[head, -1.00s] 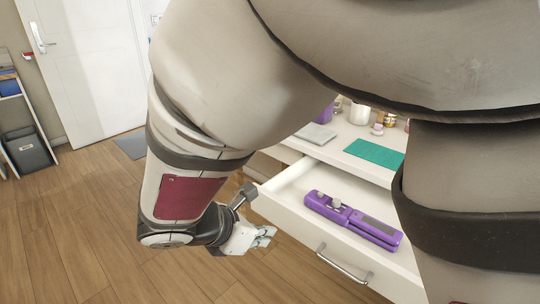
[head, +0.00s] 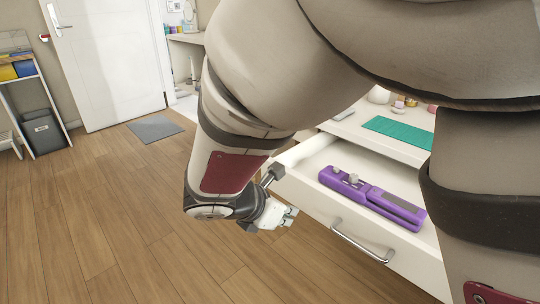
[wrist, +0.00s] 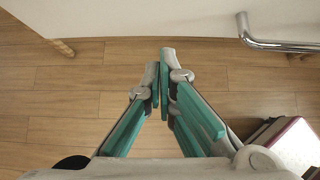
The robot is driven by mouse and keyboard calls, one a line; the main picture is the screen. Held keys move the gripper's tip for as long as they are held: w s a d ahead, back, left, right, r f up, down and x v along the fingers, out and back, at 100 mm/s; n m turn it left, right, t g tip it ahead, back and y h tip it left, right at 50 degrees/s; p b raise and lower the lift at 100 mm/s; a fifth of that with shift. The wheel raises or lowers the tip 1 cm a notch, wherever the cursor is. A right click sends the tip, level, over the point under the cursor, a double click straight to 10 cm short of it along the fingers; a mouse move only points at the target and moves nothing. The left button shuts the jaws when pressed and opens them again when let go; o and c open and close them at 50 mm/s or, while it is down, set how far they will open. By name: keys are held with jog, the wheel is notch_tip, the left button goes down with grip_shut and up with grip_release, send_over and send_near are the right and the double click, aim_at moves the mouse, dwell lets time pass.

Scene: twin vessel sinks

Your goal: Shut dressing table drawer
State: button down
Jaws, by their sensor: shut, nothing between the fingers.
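The dressing table drawer (head: 310,195) is white and stands pulled out in the head view, with a silver bar handle (head: 360,242) on its front. A purple tool-like object (head: 372,195) lies inside it. My gripper (head: 290,215) is in front of the drawer front, left of the handle. In the wrist view my gripper (wrist: 163,85) is shut and empty, with its teal-padded fingers together over the floor. The white drawer front (wrist: 160,18) and the handle (wrist: 275,42) show at the top there. I cannot tell whether the fingers touch the drawer. My arm hides part of the table.
A green mat (head: 400,133) and small jars lie on the white tabletop. Wooden floor (head: 110,220) is clear to the left. A grey bin (head: 42,132) and shelf stand far left.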

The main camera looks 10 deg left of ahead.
aim_at(356, 170)
jog(key=shift+w+d+f, duration=0.1)
jog(key=shift+w+d, duration=0.55)
jog(key=shift+w, duration=0.2)
jog(key=shift+w+d+f, duration=0.1)
jog(key=shift+w+d, duration=0.5)
jog(key=shift+w, duration=0.2)
jog(key=shift+w+d+r, duration=0.1)
jog(key=shift+w+d, duration=0.15)
jog(key=shift+w, duration=0.05)
jog(key=w+d+p, duration=0.2)
jog(key=w+d, duration=0.3)
jog(key=w, duration=0.2)
jog(key=w+d+p, duration=0.2)
jog(key=w+d, duration=0.3)
jog(key=w, duration=0.2)
jog(key=w+d+p, duration=0.2)
jog(key=w+d, duration=0.3)
jog(key=w, duration=0.2)
jog(key=shift+d, duration=0.15)
jog(key=shift+w, duration=0.15)
jog(key=shift+d+r, duration=0.1)
jog(key=shift+d, duration=0.05)
